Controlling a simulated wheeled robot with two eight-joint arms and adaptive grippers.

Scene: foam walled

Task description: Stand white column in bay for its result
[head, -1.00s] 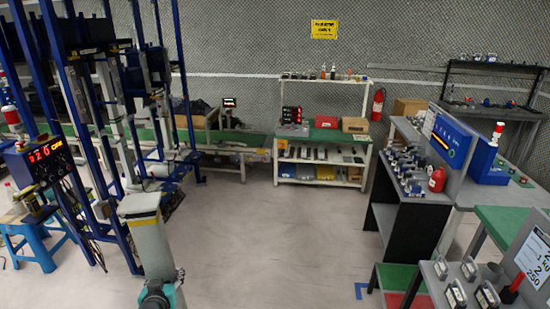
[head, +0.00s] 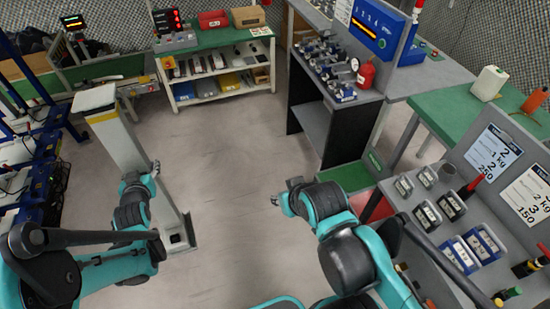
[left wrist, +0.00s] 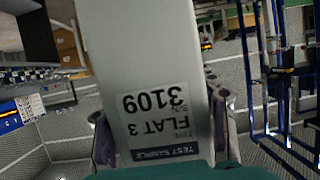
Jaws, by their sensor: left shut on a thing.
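The white column (head: 122,142) rises at the left of the head view, its foot near the floor; I cannot tell whether it touches. My left gripper (head: 150,178) is shut on the column's side. In the left wrist view the column (left wrist: 142,40) fills the middle between the fingers, with an upside-down label reading FLAT 3, 3109, TEST SAMPLE. My right gripper (head: 288,197) is away from the column, over clear floor; its opening is unclear. A green panel (head: 345,177) and a red panel (head: 376,207) lie low at right, partly hidden by my right arm.
A black-sided bench (head: 335,125) with instruments stands right of centre. A grey bench (head: 445,215) with weights and cards is at the right front. A shelf (head: 225,85) stands at the back, with a red-lit display (head: 167,22) above. Bare floor lies between.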

